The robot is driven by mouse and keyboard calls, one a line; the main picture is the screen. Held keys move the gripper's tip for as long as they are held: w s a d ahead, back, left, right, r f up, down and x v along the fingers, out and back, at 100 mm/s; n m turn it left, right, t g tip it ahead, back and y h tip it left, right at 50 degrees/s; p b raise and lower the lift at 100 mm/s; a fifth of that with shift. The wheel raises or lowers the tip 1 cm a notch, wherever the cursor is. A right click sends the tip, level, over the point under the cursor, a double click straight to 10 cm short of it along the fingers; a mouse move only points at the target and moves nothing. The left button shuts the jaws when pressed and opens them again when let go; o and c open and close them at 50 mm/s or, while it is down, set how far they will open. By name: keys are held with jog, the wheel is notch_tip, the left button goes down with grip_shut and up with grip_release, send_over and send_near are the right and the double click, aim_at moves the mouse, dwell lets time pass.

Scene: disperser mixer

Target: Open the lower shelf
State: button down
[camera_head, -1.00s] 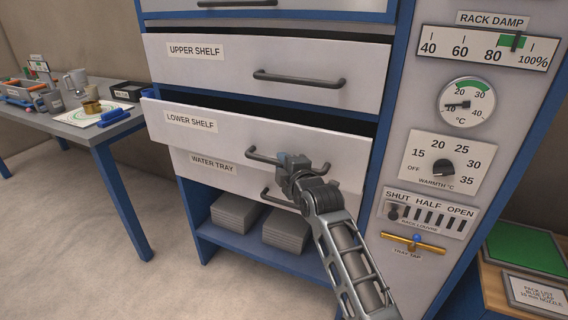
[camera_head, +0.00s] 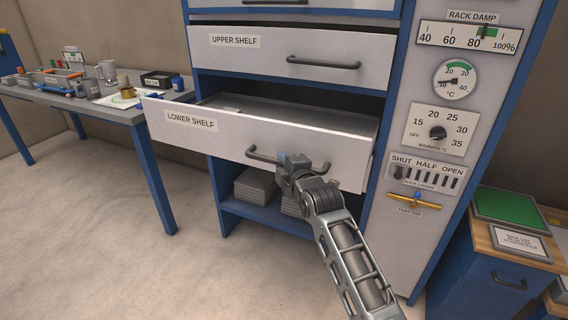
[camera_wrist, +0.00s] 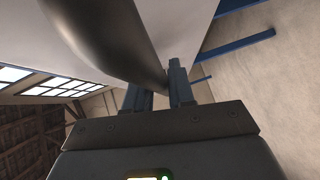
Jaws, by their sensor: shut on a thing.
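The lower shelf (camera_head: 205,134) is a white-fronted drawer pulled well out of the cabinet, and its grey inside shows behind the front. Its dark bar handle (camera_head: 262,157) runs across the front. My gripper (camera_head: 284,163) is shut on this handle near the middle of the drawer front and hides the handle's right part. In the wrist view the handle (camera_wrist: 110,45) passes large and dark from the upper left to between my two fingers (camera_wrist: 158,90). The upper shelf (camera_head: 232,50) sits above, with a dark gap beneath it.
A workbench (camera_head: 110,112) with cups and trays stands at the left. A gauge panel (camera_head: 440,100) is right of the drawers, and a low blue cabinet (camera_head: 500,275) stands at the far right. Grey stacks (camera_head: 255,186) lie on the base shelf. The floor in front is clear.

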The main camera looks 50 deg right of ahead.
jog(key=shift+s+a+f, duration=0.1)
jog(key=shift+s+a, duration=0.05)
jog(key=shift+a, duration=0.1)
jog(key=c, duration=1.1)
grip_release()
jog(key=shift+b+v, duration=0.3)
jog(key=shift+v, duration=3.6)
